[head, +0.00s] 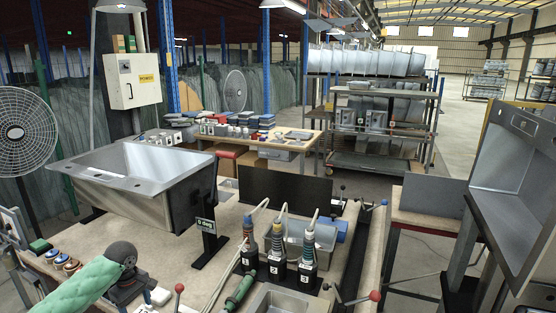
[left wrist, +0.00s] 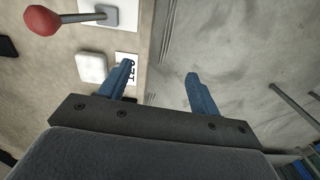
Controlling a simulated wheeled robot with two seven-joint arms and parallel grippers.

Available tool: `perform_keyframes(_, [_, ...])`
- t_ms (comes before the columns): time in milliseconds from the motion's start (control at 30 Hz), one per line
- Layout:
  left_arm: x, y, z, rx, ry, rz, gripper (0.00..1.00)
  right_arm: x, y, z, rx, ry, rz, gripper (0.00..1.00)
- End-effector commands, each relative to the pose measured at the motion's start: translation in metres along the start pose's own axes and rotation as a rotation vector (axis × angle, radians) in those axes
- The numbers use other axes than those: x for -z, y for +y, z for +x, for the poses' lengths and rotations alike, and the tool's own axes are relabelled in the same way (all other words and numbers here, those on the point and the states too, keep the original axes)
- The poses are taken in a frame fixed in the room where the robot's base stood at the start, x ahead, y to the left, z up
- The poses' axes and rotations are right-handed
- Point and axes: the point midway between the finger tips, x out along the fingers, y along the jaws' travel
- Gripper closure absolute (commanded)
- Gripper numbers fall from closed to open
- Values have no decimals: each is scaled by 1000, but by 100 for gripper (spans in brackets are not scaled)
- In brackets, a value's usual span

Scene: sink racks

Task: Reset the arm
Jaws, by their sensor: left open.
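My left gripper (left wrist: 158,70) shows in the left wrist view, with two blue fingers spread apart and nothing between them. It is over the edge of a beige worktop, with the grey floor on the right side. A white square block (left wrist: 91,67) and a white printed label (left wrist: 126,68) lie just left of the fingers. A lever with a red knob (left wrist: 43,20) is at the upper left.
In the head view a steel sink (head: 130,165) stands tilted on the workbench (head: 170,250). Several numbered tools (head: 278,268) stand upright mid-bench. Another sink (head: 510,190) is at right, and racks (head: 375,120) stand behind.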

Motion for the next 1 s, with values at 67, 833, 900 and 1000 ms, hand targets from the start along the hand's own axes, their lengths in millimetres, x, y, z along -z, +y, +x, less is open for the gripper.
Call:
perform_keyframes(67, [-10,0,8,-4,-2,31,37,-1,0,1,0,-2,0,64])
perform_keyframes(833, [-196,-44,104,-143,12,640,37,-2,-1,1,1,-3,1,64])
perform_keyframes(900, [-216,-53,110,-164,20,703,37,-2,-1,1,1,-3,1,64])
perform_keyframes(1000, [-243,-68,116,-192,37,790,37,-2,-1,1,1,-3,1,64])
